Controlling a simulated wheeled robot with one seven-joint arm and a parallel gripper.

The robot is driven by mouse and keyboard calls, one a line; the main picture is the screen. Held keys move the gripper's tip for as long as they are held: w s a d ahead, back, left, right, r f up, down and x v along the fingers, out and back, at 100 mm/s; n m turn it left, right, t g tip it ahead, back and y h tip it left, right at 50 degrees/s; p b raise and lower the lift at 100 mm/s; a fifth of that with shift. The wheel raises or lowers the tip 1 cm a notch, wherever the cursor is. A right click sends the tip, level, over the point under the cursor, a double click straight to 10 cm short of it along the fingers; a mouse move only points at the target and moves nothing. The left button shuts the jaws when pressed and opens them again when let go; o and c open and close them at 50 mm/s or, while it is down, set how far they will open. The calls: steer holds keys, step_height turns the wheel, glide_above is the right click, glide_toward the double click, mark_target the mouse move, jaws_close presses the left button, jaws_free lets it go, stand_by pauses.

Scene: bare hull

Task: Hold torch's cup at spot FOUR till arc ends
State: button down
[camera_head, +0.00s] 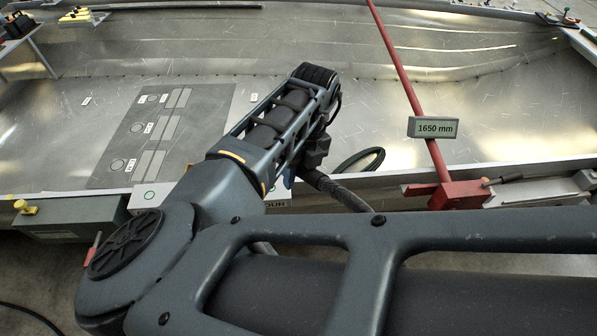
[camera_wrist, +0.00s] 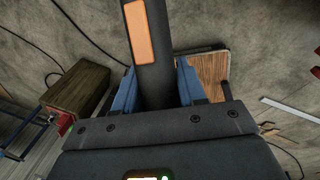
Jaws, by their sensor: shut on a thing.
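In the wrist view my gripper (camera_wrist: 157,78) has its two blue fingers on either side of a dark round handle with an orange patch, which I take as the torch (camera_wrist: 140,30). It is shut on that handle. The torch's cup is not visible in either view. In the head view my arm covers the gripper. A white panel (camera_head: 275,203) ending in the letters "OUR" shows partly behind my arm, at the hull's near edge. Its left end (camera_head: 150,195) carries a green ring. No arc is visible.
The bare metal hull (camera_head: 300,45) fills the back. A grey plate (camera_head: 190,130) with circles and strips lies in it. A red bar (camera_head: 395,60) tagged "1650 mm" slants at right. A dark hose (camera_head: 340,190) hangs beside my arm. The wrist view shows a wooden board (camera_wrist: 213,72) and block (camera_wrist: 72,98).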

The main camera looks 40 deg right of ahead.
steer(key=shift+s, duration=0.1)
step_height(320, 180, down, 9)
steer(key=b, duration=0.5)
steer(key=shift+b, duration=0.3)
stand_by(2.6)
steer(key=shift+r+p, duration=2.85)
steer(key=shift+r, duration=1.2)
